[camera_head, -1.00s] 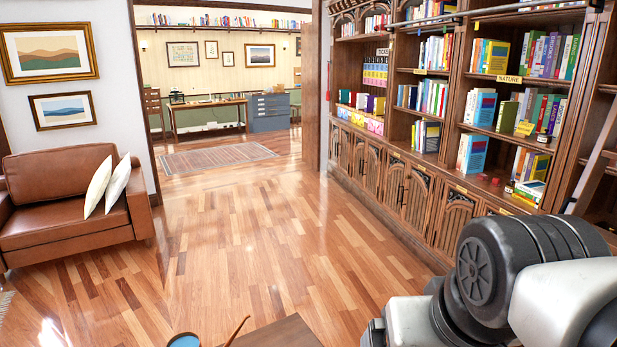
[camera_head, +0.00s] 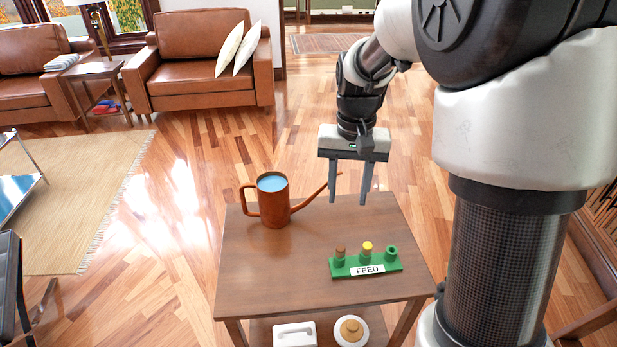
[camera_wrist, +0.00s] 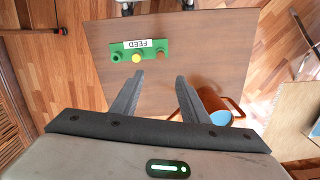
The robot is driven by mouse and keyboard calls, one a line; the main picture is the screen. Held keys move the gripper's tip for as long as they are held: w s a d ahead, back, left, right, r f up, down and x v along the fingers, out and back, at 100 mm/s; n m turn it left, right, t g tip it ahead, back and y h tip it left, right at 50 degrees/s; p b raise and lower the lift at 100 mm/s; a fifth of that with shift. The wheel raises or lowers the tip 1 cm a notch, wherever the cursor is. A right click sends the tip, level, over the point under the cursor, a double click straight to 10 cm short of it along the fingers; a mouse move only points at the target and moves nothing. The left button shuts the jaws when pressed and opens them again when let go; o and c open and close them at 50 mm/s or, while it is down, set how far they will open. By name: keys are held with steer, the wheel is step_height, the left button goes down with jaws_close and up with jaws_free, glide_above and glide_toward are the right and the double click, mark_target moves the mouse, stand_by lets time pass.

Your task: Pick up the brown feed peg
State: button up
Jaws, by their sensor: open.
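The brown feed peg (camera_head: 340,250) stands upright in the left hole of a green rack labelled FEED (camera_head: 394,266) on a small wooden table. A yellow peg (camera_head: 367,247) stands in the middle hole, and the right hole looks empty. My gripper (camera_head: 349,202) is open and empty, pointing down above the table, behind and above the rack in the head view. In the wrist view the brown peg (camera_wrist: 161,55) is at the rack's right end, beyond the open fingers (camera_wrist: 160,82) and apart from them.
A copper watering can (camera_head: 272,207) with blue inside stands at the table's back left, its spout reaching toward my gripper. The wooden table top (camera_head: 270,270) is otherwise clear. A white box (camera_head: 295,334) and a round lidded jar (camera_head: 352,331) sit on its lower shelf.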

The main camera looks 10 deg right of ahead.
steer(key=b, duration=0.2)
glide_above(341, 248)
step_height(341, 248, down, 13)
steer(key=shift+w, duration=0.15)
steer(key=f+b, duration=0.1)
steer(key=f, duration=0.4)
steer(key=shift+s+f+b, duration=0.1)
steer(key=shift+s+b, duration=0.1)
steer(key=shift+b, duration=0.1)
jaws_close()
